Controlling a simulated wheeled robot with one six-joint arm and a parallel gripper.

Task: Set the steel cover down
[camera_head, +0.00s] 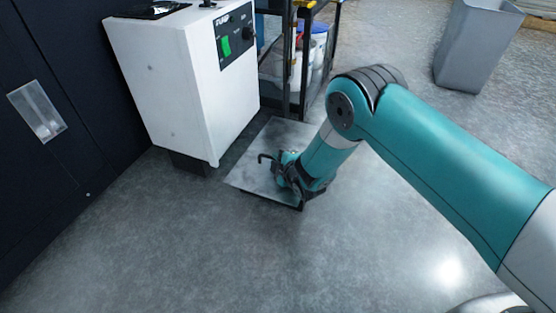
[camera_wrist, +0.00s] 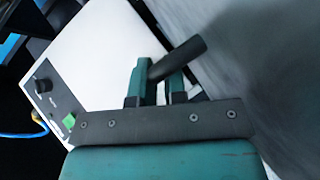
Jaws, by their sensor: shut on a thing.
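The steel cover (camera_head: 250,176) is a flat grey square plate, low at the floor in front of the white machine. A dark edge shows under its near corner; I cannot tell whether it touches the floor all round. My gripper (camera_head: 279,170) is over the plate, shut on its dark handle (camera_head: 265,157). In the wrist view the dark round handle bar (camera_wrist: 181,57) lies slantwise between the green fingers of my gripper (camera_wrist: 160,76). My gripper and arm hide part of the plate in the head view.
The white machine (camera_head: 170,92) with a green button stands behind and left of the plate. A dark rack (camera_head: 285,93) with tubs is behind it. A grey bin (camera_head: 477,45) stands at the upper right. Dark cabinets (camera_head: 60,120) line the left. The front floor is clear.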

